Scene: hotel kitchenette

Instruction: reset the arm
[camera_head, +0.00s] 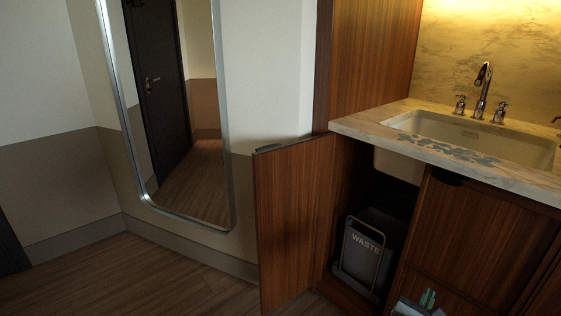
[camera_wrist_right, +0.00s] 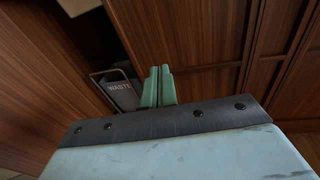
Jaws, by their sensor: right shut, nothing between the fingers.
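My right gripper (camera_head: 427,298) shows at the bottom edge of the head view, in front of the cabinet below the sink. Its two green fingers are together with nothing between them. In the right wrist view the fingers (camera_wrist_right: 158,86) are also shut and point toward the cabinet fronts. They appear apart from the cabinet and the waste bin. My left gripper is in neither view.
A wooden cabinet door (camera_head: 290,220) stands open to the left of the cabinet. A grey waste bin (camera_head: 362,258) stands inside. Above are the marble counter (camera_head: 365,125) and sink (camera_head: 440,128). A mirror (camera_head: 180,120) is on the wall. Floor (camera_head: 150,275) at left is clear.

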